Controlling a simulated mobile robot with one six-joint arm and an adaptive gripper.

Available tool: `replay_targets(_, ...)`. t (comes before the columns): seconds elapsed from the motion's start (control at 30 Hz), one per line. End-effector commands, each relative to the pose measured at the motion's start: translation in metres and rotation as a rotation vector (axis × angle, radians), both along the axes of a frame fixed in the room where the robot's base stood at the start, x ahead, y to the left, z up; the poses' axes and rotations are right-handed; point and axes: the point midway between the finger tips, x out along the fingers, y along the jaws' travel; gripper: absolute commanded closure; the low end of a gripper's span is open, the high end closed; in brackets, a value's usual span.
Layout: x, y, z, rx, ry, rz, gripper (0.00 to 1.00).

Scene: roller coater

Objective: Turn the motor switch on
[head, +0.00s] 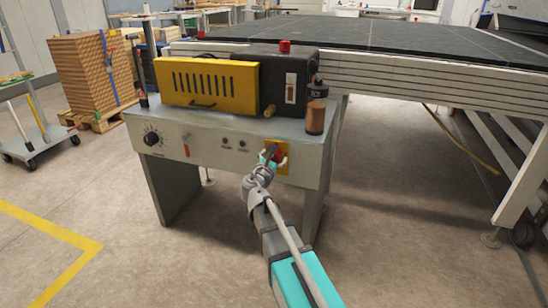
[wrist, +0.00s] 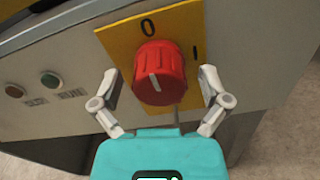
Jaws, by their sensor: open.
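The motor switch is a red ribbed knob (wrist: 160,75) on a yellow plate (wrist: 118,40) marked 0 and I. The white line on the knob's face points roughly up toward the 0, and the I is to the right. In the head view the red knob (head: 279,154) is at the right of the grey control panel, partly hidden by my gripper (head: 270,161). In the wrist view my gripper (wrist: 158,82) is open, with one finger on each side of the knob. Gaps show between the fingers and the knob.
The panel also has a black dial (head: 151,139), a small red switch (head: 186,146) and two indicator lights (wrist: 48,80). On top sit a yellow vented box (head: 207,83) and an orange-brown cylinder (head: 315,118). A conveyor (head: 420,85) stands behind to the right.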

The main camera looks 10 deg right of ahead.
Motion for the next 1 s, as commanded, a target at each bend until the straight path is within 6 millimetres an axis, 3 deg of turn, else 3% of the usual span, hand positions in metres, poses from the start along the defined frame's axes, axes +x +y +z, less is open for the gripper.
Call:
replay_targets(0.07, -0.0002, 0.0001, 0.0000, 0.000, 0.000, 0.000, 0.08)
replay_targets(0.4, -0.0001, 0.0002, 0.0000, 0.000, 0.000, 0.000, 0.71)
replay_targets(0.5, -0.0001, 0.0000, 0.0000, 0.000, 0.000, -0.001, 0.86)
replay_targets(1.0, 0.0001, -0.0004, 0.0000, 0.088, -0.051, -0.002, 0.86)
